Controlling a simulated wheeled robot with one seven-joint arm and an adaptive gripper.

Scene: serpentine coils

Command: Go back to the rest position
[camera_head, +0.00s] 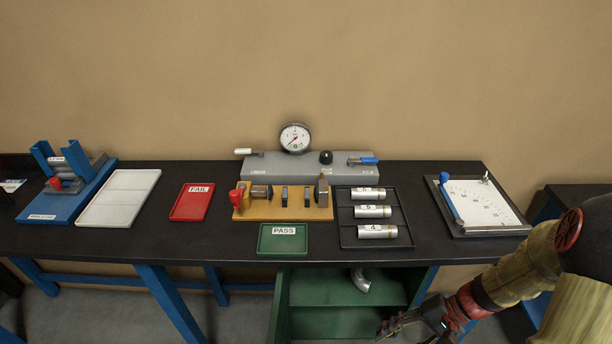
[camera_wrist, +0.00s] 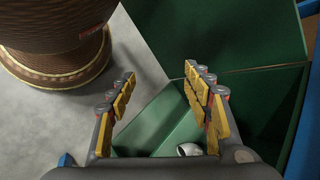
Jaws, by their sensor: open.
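My gripper (camera_head: 392,325) is low at the right in the head view, in front of the bench and beside the open green cabinet under it. In the wrist view my gripper (camera_wrist: 160,78) has its two fingers spread wide, with nothing between them. A bent silver pipe (camera_head: 360,280) shows at the top of the green cabinet (camera_head: 335,322) in the head view. In the wrist view a small silver end (camera_wrist: 189,149) shows near the base of the right finger, mostly hidden by the gripper.
Floor left of the cabinet is clear.

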